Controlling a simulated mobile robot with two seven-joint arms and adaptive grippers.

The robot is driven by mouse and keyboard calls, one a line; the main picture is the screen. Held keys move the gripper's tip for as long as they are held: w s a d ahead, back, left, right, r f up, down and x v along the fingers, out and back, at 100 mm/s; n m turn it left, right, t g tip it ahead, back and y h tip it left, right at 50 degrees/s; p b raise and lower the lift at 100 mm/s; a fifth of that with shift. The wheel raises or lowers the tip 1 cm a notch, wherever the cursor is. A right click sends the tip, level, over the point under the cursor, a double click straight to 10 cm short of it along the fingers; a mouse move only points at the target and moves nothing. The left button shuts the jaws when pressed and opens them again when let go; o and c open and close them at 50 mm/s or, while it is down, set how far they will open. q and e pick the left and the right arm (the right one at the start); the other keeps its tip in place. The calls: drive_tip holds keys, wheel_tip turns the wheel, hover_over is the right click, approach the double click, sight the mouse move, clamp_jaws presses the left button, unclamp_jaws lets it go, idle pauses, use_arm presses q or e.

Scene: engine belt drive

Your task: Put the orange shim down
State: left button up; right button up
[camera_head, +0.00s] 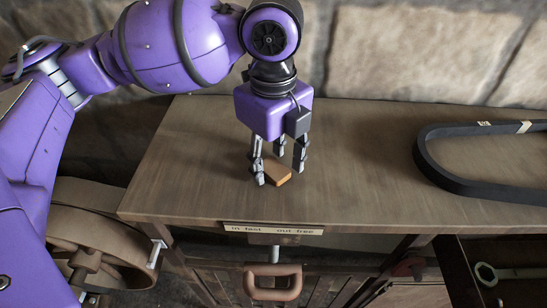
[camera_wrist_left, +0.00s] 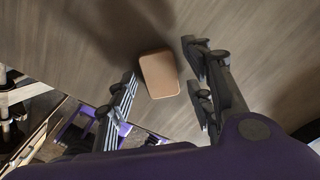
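The orange shim (camera_head: 276,173) is a small orange-brown block lying on the wooden table top (camera_head: 190,150), between the fingers of my left gripper (camera_head: 280,171). That gripper points down with its fingertips close to the table. In the left wrist view the shim (camera_wrist_left: 158,74) sits between the spread fingers. One finger is very near its left side, and I cannot tell if they touch. A clear gap separates it from the two fingers on the right, so the gripper is open. My right gripper is not in view.
A black belt (camera_head: 436,180) lies on the table at the right. A wooden wheel (camera_head: 105,250) stands at the left, and a wrench (camera_head: 510,272) lies at lower right. The table's middle is clear.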

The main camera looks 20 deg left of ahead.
sight(274, 168)
use_arm(q)
drive_tip(key=shift+r, duration=0.2)
wheel_tip(274, 168, up, 12)
drive_tip(key=p, duration=0.1)
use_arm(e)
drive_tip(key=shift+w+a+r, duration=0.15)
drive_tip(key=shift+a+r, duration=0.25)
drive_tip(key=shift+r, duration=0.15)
use_arm(q)
drive_tip(key=shift+f, duration=0.1)
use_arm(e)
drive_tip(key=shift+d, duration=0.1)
